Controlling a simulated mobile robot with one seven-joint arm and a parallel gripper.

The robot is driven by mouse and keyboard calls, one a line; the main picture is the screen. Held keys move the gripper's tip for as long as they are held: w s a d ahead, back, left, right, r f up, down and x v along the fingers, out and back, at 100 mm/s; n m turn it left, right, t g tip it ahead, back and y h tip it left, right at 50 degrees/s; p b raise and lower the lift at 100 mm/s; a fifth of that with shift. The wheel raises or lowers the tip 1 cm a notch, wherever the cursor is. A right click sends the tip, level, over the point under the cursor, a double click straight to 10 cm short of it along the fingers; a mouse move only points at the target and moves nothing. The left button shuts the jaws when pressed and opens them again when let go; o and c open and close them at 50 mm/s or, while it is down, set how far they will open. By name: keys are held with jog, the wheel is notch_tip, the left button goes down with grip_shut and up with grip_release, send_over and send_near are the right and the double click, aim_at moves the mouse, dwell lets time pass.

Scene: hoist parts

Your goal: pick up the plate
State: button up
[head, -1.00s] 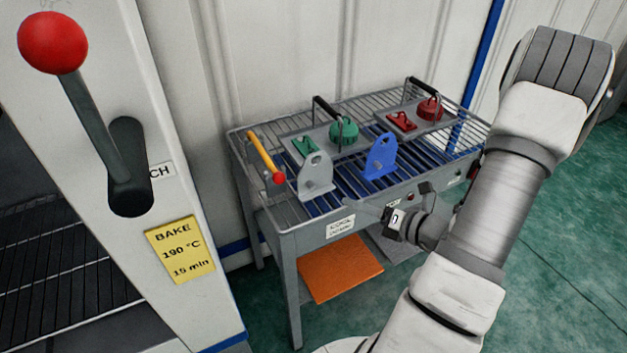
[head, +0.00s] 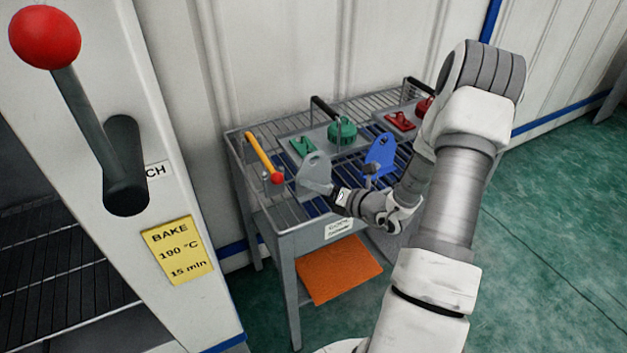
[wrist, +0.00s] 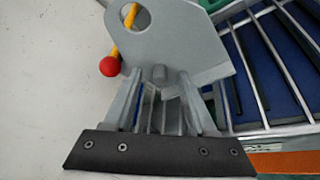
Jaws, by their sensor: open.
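A grey upright plate (head: 313,168) with a round hole stands on the front left of the rack table. A similar blue plate (head: 381,152) stands to its right. My gripper (head: 332,191) is at the grey plate's lower right in the head view. In the wrist view the grey plate (wrist: 190,38) fills the top middle, just beyond the fingertips. My gripper (wrist: 160,85) is open there, its two fingers pointing at the plate's lower part. Whether the fingers touch the plate, I cannot tell. My wrist hides part of the table front.
A yellow bar with a red ball (head: 277,177) is close left of the grey plate. Behind stand a tray with green parts (head: 341,131) and one with red parts (head: 396,122). An orange sheet (head: 340,268) lies on the lower shelf. An oven lever (head: 92,120) is at left.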

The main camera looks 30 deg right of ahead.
grip_shut()
dwell(1.4)
jog(key=shift+r, duration=0.1)
